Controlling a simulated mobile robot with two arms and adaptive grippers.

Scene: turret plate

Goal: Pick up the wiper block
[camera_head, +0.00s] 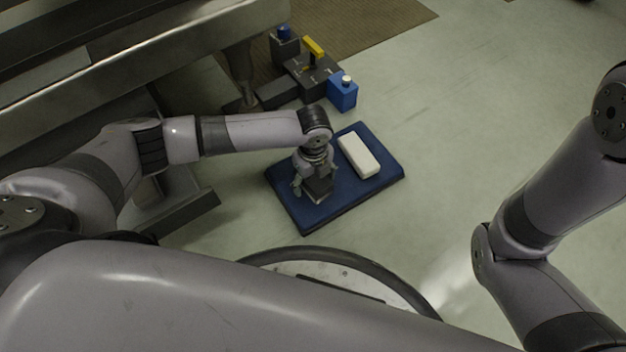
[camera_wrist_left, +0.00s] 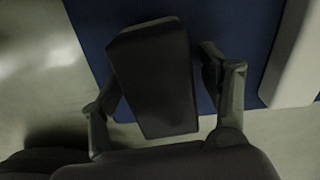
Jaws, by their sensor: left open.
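A blue mat (camera_head: 385,165) lies on the floor with two blocks on it. One is a dark grey block (camera_head: 320,190), the other a long white block (camera_head: 358,156); the pictures do not show by name which is the wiper block. My left gripper (camera_head: 311,183) is above the mat at the dark block. In the left wrist view the dark block (camera_wrist_left: 155,75) lies between the open fingers of my left gripper (camera_wrist_left: 158,88), with a gap at the right finger. The white block (camera_wrist_left: 295,55) is at the right edge there. My right gripper is out of view; only its arm shows.
Behind the mat stand a blue box (camera_head: 342,92) with a white knob and a dark block set with a yellow handle (camera_head: 313,47). A metal bench frame (camera_head: 170,45) is at the upper left. The floor right of the mat is clear.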

